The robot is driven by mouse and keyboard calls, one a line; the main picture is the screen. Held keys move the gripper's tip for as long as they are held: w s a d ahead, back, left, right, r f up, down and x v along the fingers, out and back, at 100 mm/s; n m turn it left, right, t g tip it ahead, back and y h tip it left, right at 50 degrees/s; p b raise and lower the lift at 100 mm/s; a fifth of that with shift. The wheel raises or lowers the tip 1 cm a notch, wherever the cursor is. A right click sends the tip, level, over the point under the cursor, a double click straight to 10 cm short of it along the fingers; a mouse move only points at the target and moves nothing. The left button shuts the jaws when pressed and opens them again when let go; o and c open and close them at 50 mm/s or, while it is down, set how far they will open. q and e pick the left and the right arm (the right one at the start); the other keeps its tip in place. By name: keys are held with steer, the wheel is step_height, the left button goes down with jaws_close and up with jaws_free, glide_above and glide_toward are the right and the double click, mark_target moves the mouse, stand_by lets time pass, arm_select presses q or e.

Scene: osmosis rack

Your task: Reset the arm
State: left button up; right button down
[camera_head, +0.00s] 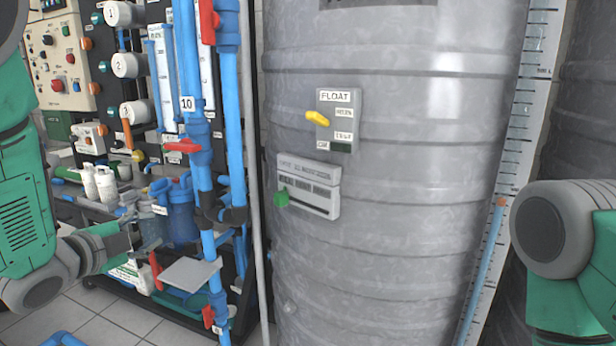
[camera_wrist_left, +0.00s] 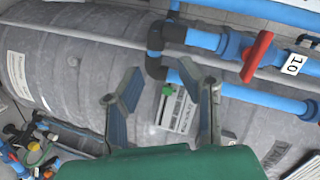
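My left arm enters the head view from the left, bent at a green link, with its grey wrist and gripper end (camera_head: 118,243) low in front of the pipe rack. In the left wrist view my left gripper (camera_wrist_left: 170,82) has its two fingers spread wide with nothing between them. Beyond the fingers is a pale panel (camera_wrist_left: 178,113) with a green knob, on the tank and apart from the fingers. My right arm (camera_head: 565,240) shows as a green and grey link at the right edge of the head view. My right gripper is out of view.
A big grey tank (camera_head: 400,230) fills the middle, with a FLOAT panel (camera_head: 339,120) bearing a yellow handle. Blue vertical pipes (camera_head: 232,110) with red valve handles (camera_head: 182,146) stand left of it. A grey plate (camera_head: 190,274) juts out low. A control panel (camera_head: 63,60) is at upper left.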

arm_select(q)
steer(key=s+f+n+g+y+p, duration=0.1)
steer(key=s+f+n+g, duration=0.5)
steer(key=f, duration=0.5)
steer(key=s+f+n+g+y+p, duration=0.1)
steer(key=s+f+n+y, duration=0.15)
steer(key=s+f, duration=0.8)
steer(key=s+d+f+n+g, duration=0.1)
steer(key=s+f+n+g, duration=0.1)
steer(key=s, duration=0.4)
steer(key=s+d+f+n+g+p, duration=0.1)
steer(key=s+f+n+g, duration=0.1)
steer(key=s+f, duration=0.3)
steer(key=s+d+f+n+g, duration=0.2)
steer(key=s+f+n+g, duration=0.1)
steer(key=s, duration=0.6)
steer(key=shift+s+f+n, duration=0.2)
steer(key=shift+f+n, duration=0.1)
steer(key=shift+n, duration=0.05)
